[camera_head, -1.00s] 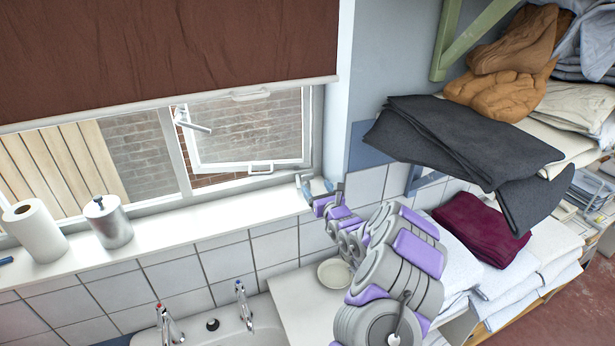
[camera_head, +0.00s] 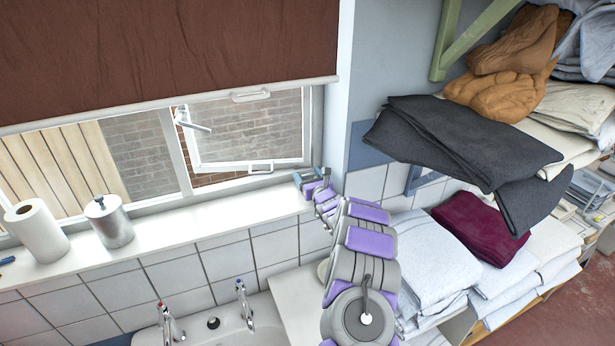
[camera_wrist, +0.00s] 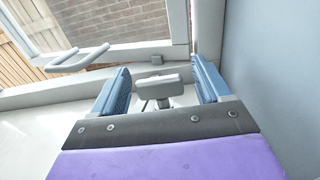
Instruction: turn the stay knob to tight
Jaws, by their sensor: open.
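The stay knob (camera_wrist: 158,86), a pale grey bar-shaped grip on a short stem, shows in the wrist view at the window sill. My gripper (camera_wrist: 160,72) is open, with one blue finger on each side of the knob. Gaps show between the knob and both fingers, and the knob lies roughly level in the picture. In the head view my gripper (camera_head: 312,179) is at the right end of the sill, by the window corner. I cannot make out the knob there. No tight marking is legible.
The white window (camera_head: 245,165) stands ajar, with a handle (camera_wrist: 77,60) left of my gripper. A wall is close on the right. Folded dark cloth (camera_head: 460,140) overhangs a shelf to the right. A paper roll (camera_head: 37,232) and metal canister (camera_head: 109,222) stand on the sill.

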